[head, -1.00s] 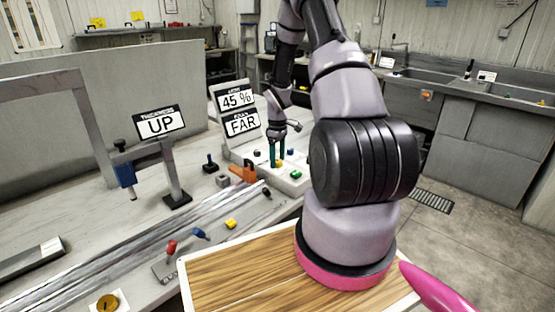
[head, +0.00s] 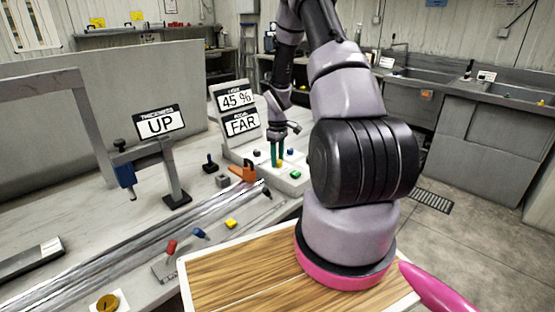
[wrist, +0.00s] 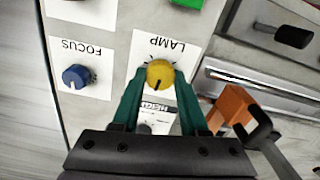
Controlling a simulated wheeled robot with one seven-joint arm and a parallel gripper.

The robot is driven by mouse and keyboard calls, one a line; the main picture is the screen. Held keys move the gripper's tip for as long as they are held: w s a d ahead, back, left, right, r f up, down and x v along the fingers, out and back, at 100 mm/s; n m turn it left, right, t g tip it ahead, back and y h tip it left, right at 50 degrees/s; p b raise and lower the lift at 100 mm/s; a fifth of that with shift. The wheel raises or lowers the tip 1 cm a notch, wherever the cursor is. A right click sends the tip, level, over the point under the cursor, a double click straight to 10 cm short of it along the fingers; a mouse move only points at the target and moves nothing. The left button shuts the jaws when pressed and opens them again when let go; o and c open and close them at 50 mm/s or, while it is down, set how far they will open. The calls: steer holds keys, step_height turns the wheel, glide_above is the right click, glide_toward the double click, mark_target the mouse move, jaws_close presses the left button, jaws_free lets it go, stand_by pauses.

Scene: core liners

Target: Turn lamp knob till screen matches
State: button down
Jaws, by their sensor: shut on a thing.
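The yellow lamp knob (wrist: 160,74) sits on a white panel under the label LAMP, which reads upside down in the wrist view. My gripper (wrist: 158,80) has its green fingers on both sides of this knob, shut on it. The knob's dark pointer mark faces the gripper. In the head view my gripper (head: 278,160) reaches down to the control panel (head: 288,183). The upper screen (head: 236,99) reads 45 %; its small heading is hard to read. The screen below it (head: 242,122) reads FAR.
A blue FOCUS knob (wrist: 77,76) is beside the lamp knob. A green button (wrist: 187,3) lies beyond it. An orange-handled thing (wrist: 233,107) is close to the right finger.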

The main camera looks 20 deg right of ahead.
mark_target(278, 161)
steer(key=m, duration=1)
steer(key=shift+m, duration=0.4)
steer(key=shift+d+m, duration=0.1)
steer(key=shift+m, duration=0.2)
steer(key=shift+c, duration=2.2)
jaws_free()
step_height(278, 161, up, 11)
